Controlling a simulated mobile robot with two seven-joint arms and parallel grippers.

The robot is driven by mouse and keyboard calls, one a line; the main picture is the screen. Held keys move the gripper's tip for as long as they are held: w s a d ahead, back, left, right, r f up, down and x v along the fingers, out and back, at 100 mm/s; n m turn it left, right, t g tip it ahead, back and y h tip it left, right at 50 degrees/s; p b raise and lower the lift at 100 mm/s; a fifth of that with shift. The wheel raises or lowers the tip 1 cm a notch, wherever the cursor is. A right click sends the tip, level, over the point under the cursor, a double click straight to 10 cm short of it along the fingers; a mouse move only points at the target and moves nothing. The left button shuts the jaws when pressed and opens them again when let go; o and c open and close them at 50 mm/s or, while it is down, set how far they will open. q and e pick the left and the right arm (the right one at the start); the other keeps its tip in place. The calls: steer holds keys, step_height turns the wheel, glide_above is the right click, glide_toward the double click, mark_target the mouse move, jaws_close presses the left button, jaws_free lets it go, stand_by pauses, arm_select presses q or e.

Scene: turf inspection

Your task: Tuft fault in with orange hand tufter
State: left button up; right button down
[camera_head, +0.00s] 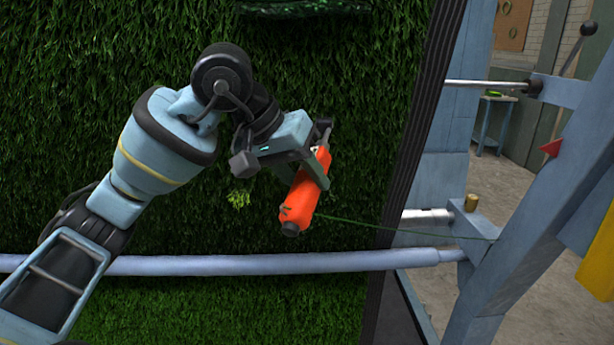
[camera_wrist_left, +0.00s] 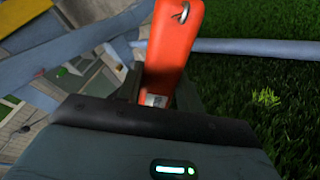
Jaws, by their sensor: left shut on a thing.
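The orange hand tufter (camera_head: 303,203) is held in my left gripper (camera_head: 313,170), in front of the upright green turf (camera_head: 130,60). The tufter is tilted, with its dark end low. A thin green yarn runs from near its lower end to the frame on the right. In the left wrist view the tufter (camera_wrist_left: 172,50) stands up from the gripper (camera_wrist_left: 155,95) and shows a metal loop. A pale green tuft (camera_head: 239,198) stands out on the turf left of the tufter; it also shows in the left wrist view (camera_wrist_left: 266,97). My right gripper is not in view.
A pale blue horizontal bar (camera_head: 250,264) crosses in front of the turf below the tufter. A blue frame (camera_head: 530,200) with a red pointer (camera_head: 551,148) and a lever knob (camera_head: 588,29) stands at the right. The turf's dark edge (camera_head: 410,150) lies left of it.

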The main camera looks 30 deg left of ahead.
arm_select(q)
steer(key=shift+s+a, duration=0.4)
steer(key=shift+a, duration=0.25)
steer(key=shift+a, duration=0.1)
steer(key=shift+s+a, duration=0.45)
steer(key=shift+a, duration=0.3)
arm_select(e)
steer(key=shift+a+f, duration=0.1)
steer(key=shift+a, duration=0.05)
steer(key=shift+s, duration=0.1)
arm_select(q)
steer(key=shift+s+a, duration=0.55)
steer(key=shift+a, duration=0.25)
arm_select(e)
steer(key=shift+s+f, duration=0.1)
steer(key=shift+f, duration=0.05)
arm_select(q)
steer(key=shift+s+a, duration=0.45)
steer(key=shift+a, duration=0.4)
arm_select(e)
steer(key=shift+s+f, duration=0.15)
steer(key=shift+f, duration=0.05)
